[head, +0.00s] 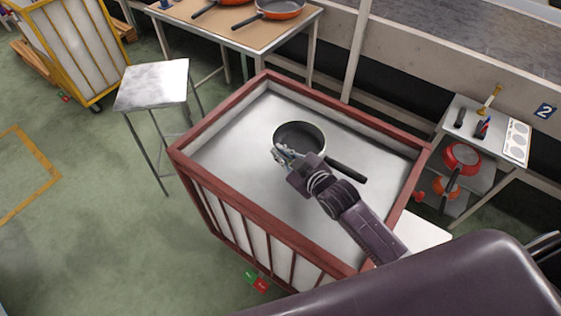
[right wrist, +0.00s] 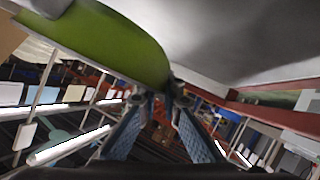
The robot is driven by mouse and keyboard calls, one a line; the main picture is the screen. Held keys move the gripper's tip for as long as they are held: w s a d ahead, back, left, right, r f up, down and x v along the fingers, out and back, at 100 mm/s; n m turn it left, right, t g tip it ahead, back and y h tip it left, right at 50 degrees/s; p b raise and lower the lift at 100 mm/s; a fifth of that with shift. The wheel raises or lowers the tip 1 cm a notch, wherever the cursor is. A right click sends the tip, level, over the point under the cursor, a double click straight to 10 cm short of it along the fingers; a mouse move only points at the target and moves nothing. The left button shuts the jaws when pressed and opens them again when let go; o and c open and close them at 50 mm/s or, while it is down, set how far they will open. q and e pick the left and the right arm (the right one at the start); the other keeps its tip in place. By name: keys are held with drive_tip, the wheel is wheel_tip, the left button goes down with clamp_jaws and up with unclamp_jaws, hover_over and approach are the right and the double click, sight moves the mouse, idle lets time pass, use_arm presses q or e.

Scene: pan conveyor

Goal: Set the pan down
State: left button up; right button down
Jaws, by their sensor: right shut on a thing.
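The pan (head: 303,131) is dark inside with a black handle pointing to the lower right. It is over the pale floor of the red-framed cart (head: 221,122). My right gripper (head: 281,153) is shut on the pan's near-left rim. In the right wrist view, the pan's green outer side (right wrist: 110,45) fills the upper left, and its edge meets my right fingertips (right wrist: 162,97). I cannot tell whether the pan touches the cart floor or hangs just above it. My left gripper is not in view.
The cart floor around the pan is bare. A metal stool (head: 155,84) stands left of the cart. A table (head: 232,38) behind it carries orange pans. A shelf unit (head: 455,125) with red pans is at right. A yellow-framed cart (head: 75,40) is at the upper left.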

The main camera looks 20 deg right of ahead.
sight(281, 169)
drive_tip(key=shift+f, duration=2.15)
drive_tip(key=c, duration=2.1)
unclamp_jaws()
drive_tip(key=shift+f, duration=0.1)
drive_tip(key=v, duration=1.2)
